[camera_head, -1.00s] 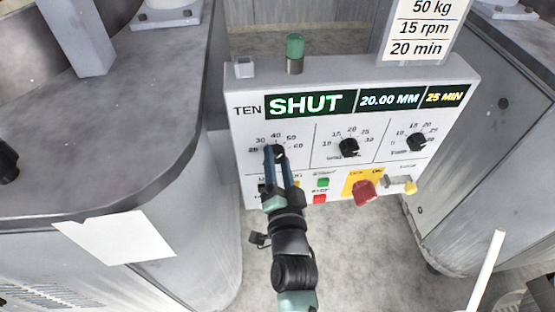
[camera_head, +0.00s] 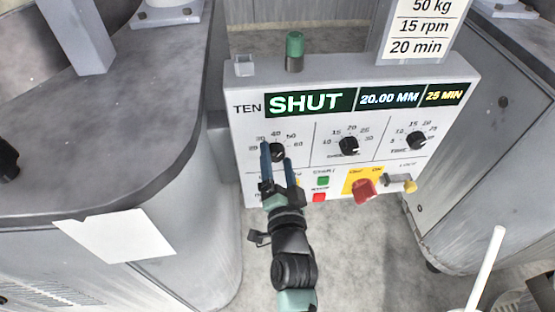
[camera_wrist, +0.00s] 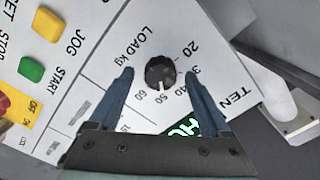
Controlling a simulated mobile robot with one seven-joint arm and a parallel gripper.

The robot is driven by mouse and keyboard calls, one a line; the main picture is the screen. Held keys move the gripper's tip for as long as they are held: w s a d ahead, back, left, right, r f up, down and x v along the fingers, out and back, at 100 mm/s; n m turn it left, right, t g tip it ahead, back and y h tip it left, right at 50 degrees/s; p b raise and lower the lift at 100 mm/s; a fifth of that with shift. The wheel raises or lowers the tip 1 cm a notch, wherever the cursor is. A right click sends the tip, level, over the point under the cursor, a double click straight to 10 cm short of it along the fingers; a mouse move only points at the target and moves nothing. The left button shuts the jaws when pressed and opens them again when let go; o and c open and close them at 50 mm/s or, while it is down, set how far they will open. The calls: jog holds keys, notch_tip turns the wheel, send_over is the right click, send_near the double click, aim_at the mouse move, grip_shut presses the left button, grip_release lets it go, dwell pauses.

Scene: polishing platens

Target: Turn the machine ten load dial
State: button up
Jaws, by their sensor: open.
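The machine ten control panel (camera_head: 240,120) is a light grey box marked TEN, with a display reading SHUT, 20.00 MM and 25 MIN. Its load dial (camera_head: 277,152) is a black knob at the left, with a scale marked in tens; the wrist view shows the dial (camera_wrist: 160,72) labelled LOAD kg, its white pointer line near 50. My gripper (camera_head: 276,152) is in front of the panel at this dial. In the wrist view my gripper (camera_wrist: 160,82) is open, one blue finger on each side of the knob, with a gap on both sides. Neither finger visibly touches it.
Two more black dials, a middle one (camera_head: 349,146) and a right one (camera_head: 417,140), sit in the same row. A green-capped post (camera_head: 295,48) stands on top.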

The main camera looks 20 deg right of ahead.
jog(key=p+v, duration=0.1)
jog(key=v, duration=1.2)
jog(key=shift+r, duration=0.1)
